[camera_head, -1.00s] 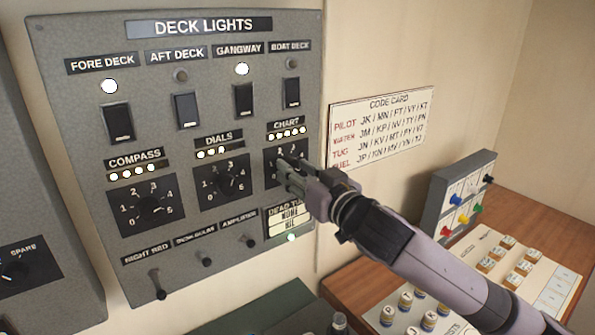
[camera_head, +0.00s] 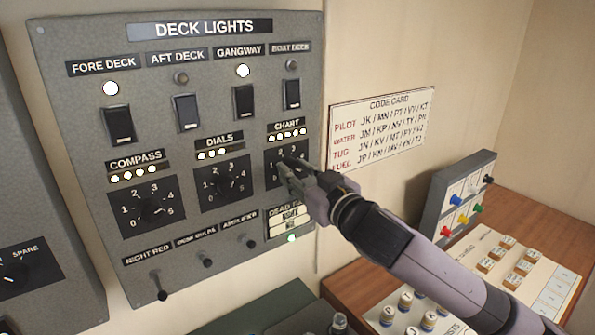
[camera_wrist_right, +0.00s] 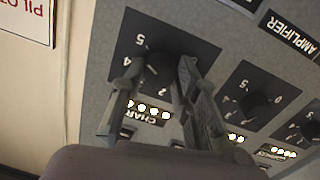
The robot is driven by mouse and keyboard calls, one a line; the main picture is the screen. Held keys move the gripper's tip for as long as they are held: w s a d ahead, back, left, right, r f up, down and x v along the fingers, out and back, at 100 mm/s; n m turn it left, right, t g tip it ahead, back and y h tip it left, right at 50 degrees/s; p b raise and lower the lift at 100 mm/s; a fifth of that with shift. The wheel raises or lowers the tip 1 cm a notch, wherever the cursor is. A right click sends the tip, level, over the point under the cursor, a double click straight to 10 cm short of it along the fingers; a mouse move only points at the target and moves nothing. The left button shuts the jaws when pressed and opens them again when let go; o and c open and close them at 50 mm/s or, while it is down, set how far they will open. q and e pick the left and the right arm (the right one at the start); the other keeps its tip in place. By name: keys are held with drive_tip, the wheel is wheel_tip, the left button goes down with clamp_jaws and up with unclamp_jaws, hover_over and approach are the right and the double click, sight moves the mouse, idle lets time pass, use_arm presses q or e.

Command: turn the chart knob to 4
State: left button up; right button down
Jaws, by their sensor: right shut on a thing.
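The chart knob (camera_wrist_right: 160,72) is a black knob on a black numbered plate, upside down in the wrist view. The digits 5, 4 and 2 show around it; the pointer's exact setting is hard to tell. My right gripper (camera_wrist_right: 158,76) has a finger on each side of the knob and is shut on it. In the head view the right gripper (camera_head: 287,173) covers most of the knob and part of the chart plate (camera_head: 272,172). Several lamps (camera_head: 288,135) are lit under the CHART label (camera_head: 287,125). My left gripper is not in view.
The dials knob (camera_head: 224,182) and compass knob (camera_head: 149,207) are left of the chart plate. Rocker switches (camera_head: 244,102) sit above and small levers (camera_head: 207,262) below. A code card (camera_head: 382,128) hangs on the wall to the right.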

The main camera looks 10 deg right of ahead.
drive_tip(key=n+p, duration=0.1)
drive_tip(key=n, duration=0.3)
drive_tip(key=shift+n+p, duration=0.45)
drive_tip(key=shift+n, duration=1.75)
drive_tip(key=c, duration=1.2)
unclamp_jaws()
drive_tip(key=shift+s, duration=0.1)
drive_tip(key=v, duration=1.2)
drive_tip(key=shift+f, duration=0.2)
drive_tip(key=shift+d, duration=0.1)
